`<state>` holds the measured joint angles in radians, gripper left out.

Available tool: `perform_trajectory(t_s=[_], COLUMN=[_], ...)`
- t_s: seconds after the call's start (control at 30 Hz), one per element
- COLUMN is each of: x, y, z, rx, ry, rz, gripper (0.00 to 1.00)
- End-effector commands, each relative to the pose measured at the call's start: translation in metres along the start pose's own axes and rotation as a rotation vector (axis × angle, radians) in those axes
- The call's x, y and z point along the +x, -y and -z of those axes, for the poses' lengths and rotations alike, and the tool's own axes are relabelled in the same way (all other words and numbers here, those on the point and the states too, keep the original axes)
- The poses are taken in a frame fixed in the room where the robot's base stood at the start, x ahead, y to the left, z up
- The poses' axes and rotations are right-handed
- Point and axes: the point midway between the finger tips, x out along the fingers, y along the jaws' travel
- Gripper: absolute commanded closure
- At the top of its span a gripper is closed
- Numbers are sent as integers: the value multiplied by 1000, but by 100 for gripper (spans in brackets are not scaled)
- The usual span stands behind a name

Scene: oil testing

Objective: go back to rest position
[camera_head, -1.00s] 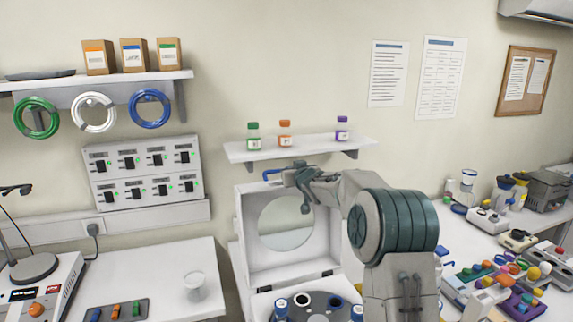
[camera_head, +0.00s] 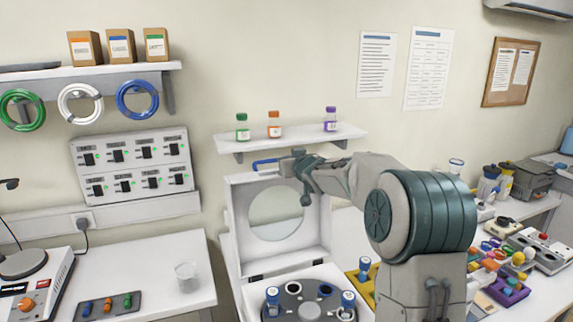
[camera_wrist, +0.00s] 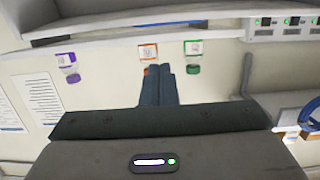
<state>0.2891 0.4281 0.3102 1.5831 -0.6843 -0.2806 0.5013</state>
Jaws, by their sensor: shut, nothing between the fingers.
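My gripper (camera_head: 298,154) is at the end of my raised arm, in front of the open lid of the white centrifuge and just below the wall shelf in the head view. In the wrist view its two dark fingers (camera_wrist: 154,70) lie together with nothing between them. They overlap the orange-capped bottle in that picture; the gap in depth is hard to judge. My arm hides part of the bench and the right side of the centrifuge.
The wall shelf (camera_head: 290,136) carries green-capped (camera_head: 242,128), orange-capped (camera_head: 274,126) and purple-capped (camera_head: 330,120) bottles. The centrifuge lid (camera_head: 236,215) stands up beside my gripper. Blue-capped vials (camera_head: 272,302) are in its rotor. A beaker (camera_head: 187,277) stands on the left bench.

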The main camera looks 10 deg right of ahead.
Motion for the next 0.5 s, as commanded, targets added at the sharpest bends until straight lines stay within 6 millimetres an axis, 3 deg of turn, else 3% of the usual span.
perform_trajectory(t_s=[0.2, 0.5], x=[-37, -61], y=[-4, -1], z=[7, 11], rx=[-2, -3], ry=[-1, 6], rz=[-6, -8], gripper=[100, 100])
